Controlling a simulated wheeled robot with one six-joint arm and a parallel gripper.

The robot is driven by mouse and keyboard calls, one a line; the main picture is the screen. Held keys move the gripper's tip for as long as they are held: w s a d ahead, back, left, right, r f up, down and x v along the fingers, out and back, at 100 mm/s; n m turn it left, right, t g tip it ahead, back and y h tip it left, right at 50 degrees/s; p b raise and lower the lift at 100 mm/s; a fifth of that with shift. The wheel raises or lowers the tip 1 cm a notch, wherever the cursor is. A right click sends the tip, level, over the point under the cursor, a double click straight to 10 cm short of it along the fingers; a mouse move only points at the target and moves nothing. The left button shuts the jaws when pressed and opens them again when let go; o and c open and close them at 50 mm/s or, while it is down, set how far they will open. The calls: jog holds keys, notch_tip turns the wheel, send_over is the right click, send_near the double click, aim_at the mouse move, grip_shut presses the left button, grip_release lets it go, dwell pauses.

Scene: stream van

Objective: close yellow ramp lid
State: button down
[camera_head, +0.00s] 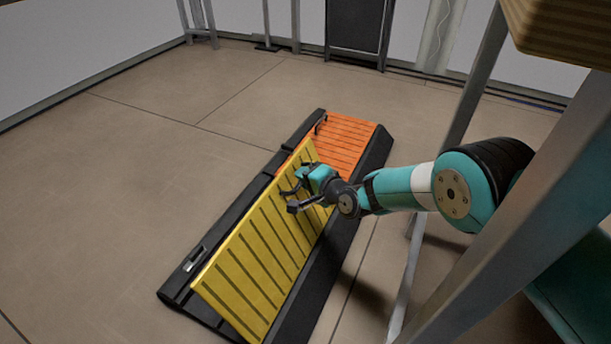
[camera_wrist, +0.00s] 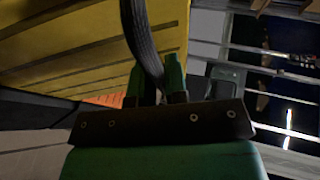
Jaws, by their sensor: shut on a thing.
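The yellow ramp lid (camera_head: 257,262) is a ribbed panel standing tilted above its long black base (camera_head: 322,268), part-way open. Its yellow surface also fills the upper left of the wrist view (camera_wrist: 75,45). My gripper (camera_head: 292,198) is at the upper right part of the lid in the head view. In the wrist view its green fingers (camera_wrist: 160,80) are shut on a curved black ribbed strip (camera_wrist: 140,30), which looks like the lid's handle. Where the strip joins the lid is not clear. The space beneath the lid is mostly hidden.
An orange ribbed lid (camera_head: 345,138) lies flat at the far end of the same base. A metal latch (camera_head: 196,257) sits on the base's near left edge. Grey metal posts (camera_head: 455,280) stand close to my arm at right. The floor (camera_head: 105,205) at left is clear.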

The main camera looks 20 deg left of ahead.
jog(key=c, duration=1.2)
grip_release()
jog(key=shift+r, duration=0.1)
jog(key=shift+o, duration=0.2)
jog(key=p+v, duration=0.8)
jog(key=v, duration=0.9)
jog(key=shift+d, duration=0.3)
jog(key=shift+r, duration=0.1)
